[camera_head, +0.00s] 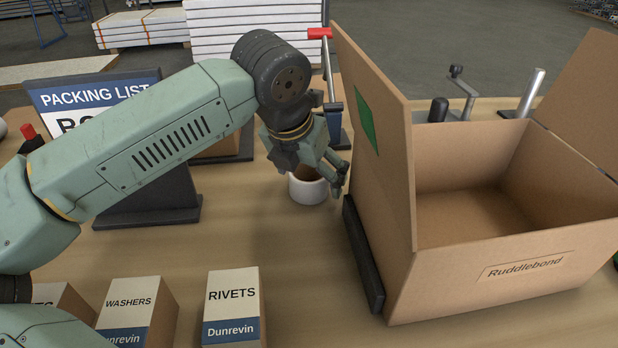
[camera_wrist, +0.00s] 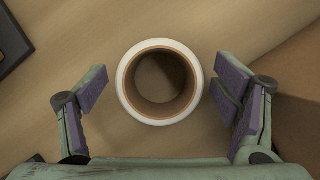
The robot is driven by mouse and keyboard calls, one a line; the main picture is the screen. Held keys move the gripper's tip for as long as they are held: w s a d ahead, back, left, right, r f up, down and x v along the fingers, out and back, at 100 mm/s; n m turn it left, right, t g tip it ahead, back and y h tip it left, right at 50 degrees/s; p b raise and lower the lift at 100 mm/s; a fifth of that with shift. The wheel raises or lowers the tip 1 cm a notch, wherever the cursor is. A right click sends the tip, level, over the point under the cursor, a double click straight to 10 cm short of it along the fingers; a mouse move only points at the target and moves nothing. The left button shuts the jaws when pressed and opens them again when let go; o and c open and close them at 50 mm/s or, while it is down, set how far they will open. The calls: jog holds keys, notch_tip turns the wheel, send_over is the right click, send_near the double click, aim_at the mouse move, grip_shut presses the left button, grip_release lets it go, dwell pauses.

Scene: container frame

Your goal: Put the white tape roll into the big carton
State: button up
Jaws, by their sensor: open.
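The white tape roll (camera_head: 307,188) lies flat on the table, left of the big carton. In the wrist view the tape roll (camera_wrist: 123,88) shows from above as a white ring with a brown core, hole facing up. My gripper (camera_head: 338,172) is above it, tilted down. In the wrist view my gripper's fingers (camera_wrist: 163,88) are spread wide, with the roll between them and a gap on each side. The big carton (camera_head: 530,265), marked Ruddlebond, stands open at the right. Its inside looks empty where visible.
The carton's raised left flap (camera_head: 375,130) stands close to my gripper. A packing list stand (camera_head: 150,215) is behind my arm. A rivets box (camera_head: 233,305) and a washers box (camera_head: 140,308) stand in front.

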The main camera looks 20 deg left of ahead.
jog(key=c, duration=1.3)
jog(key=shift+c, duration=0.2)
jog(key=shift+r, duration=0.15)
